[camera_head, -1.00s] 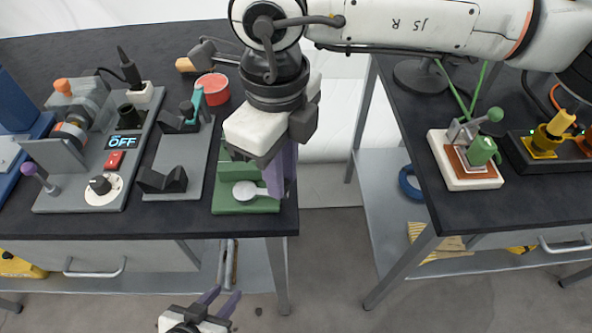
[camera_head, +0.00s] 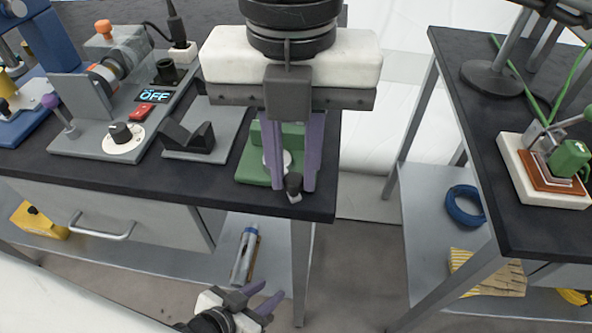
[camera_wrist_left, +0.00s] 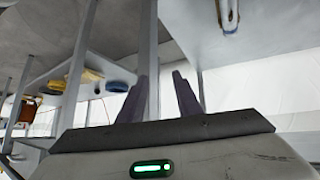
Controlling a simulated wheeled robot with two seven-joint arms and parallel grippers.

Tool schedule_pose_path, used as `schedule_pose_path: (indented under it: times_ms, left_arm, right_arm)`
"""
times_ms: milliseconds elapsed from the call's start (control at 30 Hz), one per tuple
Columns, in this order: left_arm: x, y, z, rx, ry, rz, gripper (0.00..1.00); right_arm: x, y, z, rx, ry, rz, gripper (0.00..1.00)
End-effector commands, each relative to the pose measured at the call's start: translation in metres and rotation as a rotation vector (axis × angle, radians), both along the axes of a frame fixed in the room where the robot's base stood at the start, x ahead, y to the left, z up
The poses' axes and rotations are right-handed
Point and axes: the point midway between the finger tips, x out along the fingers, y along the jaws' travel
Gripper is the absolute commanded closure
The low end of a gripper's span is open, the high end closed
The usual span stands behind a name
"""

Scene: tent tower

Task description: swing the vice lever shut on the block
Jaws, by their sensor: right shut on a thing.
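The green vice (camera_head: 252,168) sits at the front right corner of the left bench. A raised green part stands at its back, and I cannot tell the block apart from it. My right gripper (camera_head: 293,184) points down over the vice, its purple fingers shut on the vice lever. The lever's dark knob (camera_head: 294,188) shows between the fingertips; a pale round part shows behind them. Much of the vice is hidden. My left gripper (camera_head: 262,299) is low, in front of the bench, open and empty. Its parted fingers show in the left wrist view (camera_wrist_left: 160,98).
Left of the vice are a grey V-block fixture (camera_head: 188,140) and a panel with a black dial (camera_head: 122,133) and a display reading OFF. A gap separates this bench from the right bench, which holds another fixture (camera_head: 545,170). A blue ring (camera_head: 465,205) lies on its shelf.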

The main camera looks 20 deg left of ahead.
Motion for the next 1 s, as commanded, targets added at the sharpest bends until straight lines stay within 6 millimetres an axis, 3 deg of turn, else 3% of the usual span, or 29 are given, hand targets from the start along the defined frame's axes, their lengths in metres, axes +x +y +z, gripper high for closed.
schedule_pose_path:
  times_ms: [200,500,1000]
  left_arm:
    - [-0.001,0.003,-0.019,0.004,0.002,-0.004,0.69]
    - [0.004,0.002,-0.021,-0.008,-0.02,0.001,0.69]
    - [0.002,0.001,-0.022,-0.022,-0.026,0.007,0.69]
  right_arm:
    - [-0.005,0.006,-0.002,0.007,-0.003,-0.221,1.0]
    - [-0.01,0.019,-0.001,0.006,-0.002,-0.463,1.0]
    - [-0.011,0.03,0.001,0.007,-0.001,-0.645,1.0]
